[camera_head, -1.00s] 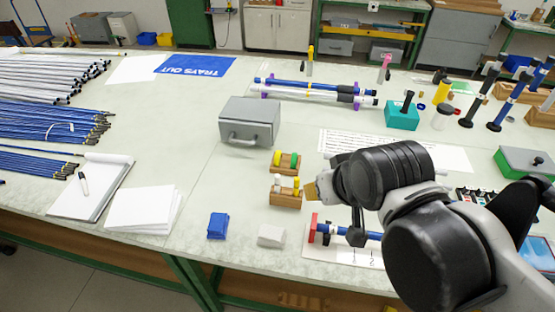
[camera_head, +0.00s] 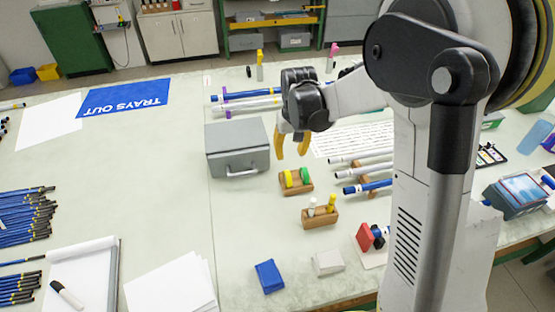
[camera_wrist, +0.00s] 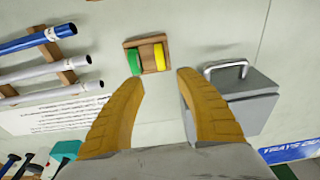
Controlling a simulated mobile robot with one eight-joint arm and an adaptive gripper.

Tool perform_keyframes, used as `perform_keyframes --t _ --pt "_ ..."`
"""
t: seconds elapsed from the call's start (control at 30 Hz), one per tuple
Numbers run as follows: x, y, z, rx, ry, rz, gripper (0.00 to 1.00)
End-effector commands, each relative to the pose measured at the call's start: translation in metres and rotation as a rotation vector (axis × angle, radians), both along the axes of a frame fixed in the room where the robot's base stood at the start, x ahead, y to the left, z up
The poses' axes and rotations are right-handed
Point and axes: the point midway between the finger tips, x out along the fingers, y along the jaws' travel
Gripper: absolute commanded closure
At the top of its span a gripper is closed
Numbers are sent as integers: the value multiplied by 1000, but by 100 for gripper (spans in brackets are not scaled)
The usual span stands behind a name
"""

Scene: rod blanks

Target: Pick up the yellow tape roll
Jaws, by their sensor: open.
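The yellow tape roll (camera_head: 288,178) stands in a small wooden holder (camera_head: 296,189) beside a green roll (camera_head: 304,175). In the wrist view the yellow roll (camera_wrist: 159,52) is right of the green roll (camera_wrist: 133,62), both in the holder, just beyond my fingertips. My gripper (camera_head: 291,153) is open and empty, with its orange fingers pointing down above the holder. In the wrist view the gripper's fingers (camera_wrist: 159,77) are spread apart, and nothing is between them. The yellow roll is in clear view and not touched.
A grey box with a handle (camera_head: 237,148) stands close left of the holder. A second wooden holder (camera_head: 320,219) with white and yellow pieces is in front. Rods on a rack (camera_head: 362,170) lie to the right. Blue (camera_head: 269,276) and white (camera_head: 328,262) blocks lie near the front edge.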

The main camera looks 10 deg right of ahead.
Motion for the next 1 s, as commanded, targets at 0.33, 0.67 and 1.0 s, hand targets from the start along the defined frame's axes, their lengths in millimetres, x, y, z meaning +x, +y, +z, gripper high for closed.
perform_keyframes --t 0.33,0.67,1.0 --pt "9 0 -45 0 17 0 59" --pt "13 1 -81 0 16 0 59" --pt "17 2 -119 0 15 0 59"
